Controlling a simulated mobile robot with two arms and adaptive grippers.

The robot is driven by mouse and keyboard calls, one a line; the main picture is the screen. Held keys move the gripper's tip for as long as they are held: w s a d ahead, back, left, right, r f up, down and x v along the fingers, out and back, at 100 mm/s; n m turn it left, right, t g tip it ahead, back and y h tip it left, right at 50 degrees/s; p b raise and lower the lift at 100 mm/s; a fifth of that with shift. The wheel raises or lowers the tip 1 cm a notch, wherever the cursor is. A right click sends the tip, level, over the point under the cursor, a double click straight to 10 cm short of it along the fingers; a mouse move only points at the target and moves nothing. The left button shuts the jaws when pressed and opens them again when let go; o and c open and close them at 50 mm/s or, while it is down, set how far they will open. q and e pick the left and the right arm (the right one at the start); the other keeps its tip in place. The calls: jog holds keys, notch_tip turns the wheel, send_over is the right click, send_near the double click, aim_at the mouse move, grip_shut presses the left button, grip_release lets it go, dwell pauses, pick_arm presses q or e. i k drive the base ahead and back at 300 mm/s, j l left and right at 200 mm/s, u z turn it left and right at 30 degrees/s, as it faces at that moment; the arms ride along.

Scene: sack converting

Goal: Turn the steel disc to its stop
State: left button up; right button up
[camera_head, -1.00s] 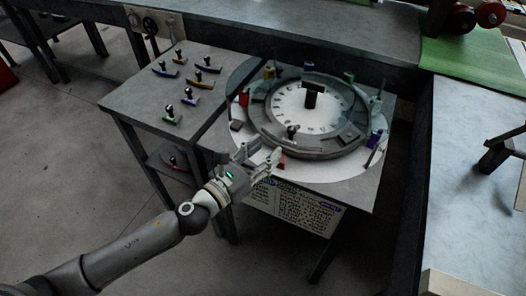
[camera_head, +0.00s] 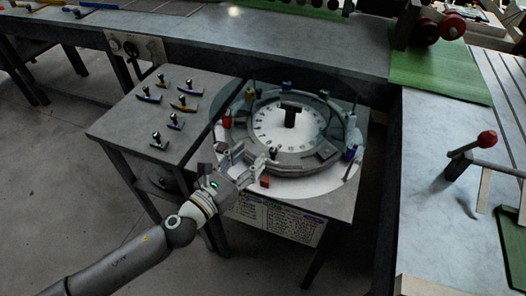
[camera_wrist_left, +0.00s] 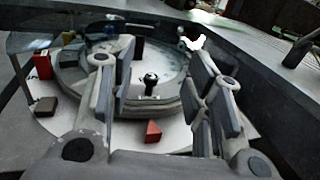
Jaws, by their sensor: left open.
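The steel disc (camera_head: 302,160) is a round grey ring on the table, around a white dial (camera_head: 265,124). A black T-shaped handle (camera_head: 290,117) stands at the dial's centre. A small dark knob (camera_head: 272,153) stands up on the disc's front edge; it also shows in the left wrist view (camera_wrist_left: 150,80). My left gripper (camera_head: 250,156) is open at the disc's front left. In the left wrist view, the knob shows between its spread fingers (camera_wrist_left: 160,62), apart from both. Whether the fingers overlap the knob in depth cannot be told. My right gripper is not in view.
A clear sheet partly covers the disc's back. A side table (camera_head: 120,122) holds several knobbed pieces. A bench runs behind.

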aim_at(297, 123)
jog(key=i+j+z, duration=0.3)
jog(key=i, duration=0.2)
jog(key=i+j+z, duration=0.3)
jog(key=i+j, duration=0.2)
